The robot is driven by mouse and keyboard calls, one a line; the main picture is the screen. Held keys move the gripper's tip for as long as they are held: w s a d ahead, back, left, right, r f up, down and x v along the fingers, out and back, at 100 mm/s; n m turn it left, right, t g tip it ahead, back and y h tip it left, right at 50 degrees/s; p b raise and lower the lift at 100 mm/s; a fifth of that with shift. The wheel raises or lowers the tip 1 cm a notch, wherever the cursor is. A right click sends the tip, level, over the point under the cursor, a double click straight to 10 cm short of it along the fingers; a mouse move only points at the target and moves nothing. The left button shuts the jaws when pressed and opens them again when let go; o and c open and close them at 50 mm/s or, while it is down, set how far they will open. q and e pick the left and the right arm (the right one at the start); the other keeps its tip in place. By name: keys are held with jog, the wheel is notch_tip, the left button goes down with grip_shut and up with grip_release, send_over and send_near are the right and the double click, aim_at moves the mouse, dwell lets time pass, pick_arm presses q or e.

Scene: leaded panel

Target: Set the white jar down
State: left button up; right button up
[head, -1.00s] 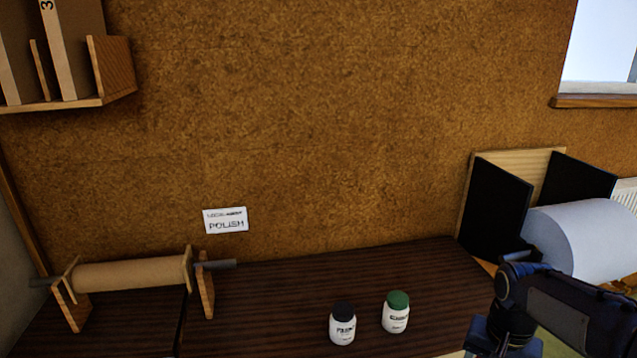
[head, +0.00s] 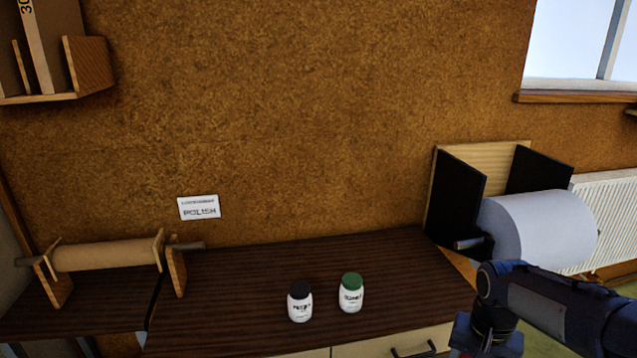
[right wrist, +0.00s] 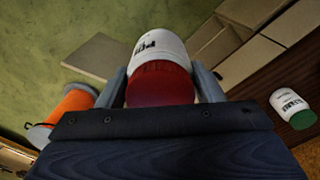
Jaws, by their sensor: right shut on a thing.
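In the right wrist view a white jar with a red lid (right wrist: 160,62) sits between the two fingers of my right gripper (right wrist: 162,85), which is shut on it. The floor shows beyond the jar. In the head view my right arm comes in at the lower right, and its gripper and the held jar are out of the picture. Two other white jars stand upright on the dark worktop (head: 235,285): one with a black lid (head: 300,303) and one with a green lid (head: 351,294). The green-lidded jar also shows in the right wrist view (right wrist: 292,107). My left gripper is not in view.
A POLISH label (head: 199,207) is on the cork wall above the worktop. A brown paper roll (head: 106,254) on a stand is at the left, a large pale roll (head: 540,230) at the right. An orange spool (right wrist: 70,112) is on the floor. The worktop behind the jars is clear.

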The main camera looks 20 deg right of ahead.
jog(key=w+a+f+n, duration=0.5)
jog(key=w+a+f, duration=0.2)
jog(key=a, duration=0.3)
jog(key=w+a+f+n, duration=0.4)
jog(key=w+a+f, duration=0.3)
jog(key=a, duration=0.3)
jog(key=shift+w+n, duration=0.4)
jog(key=shift+w, duration=0.15)
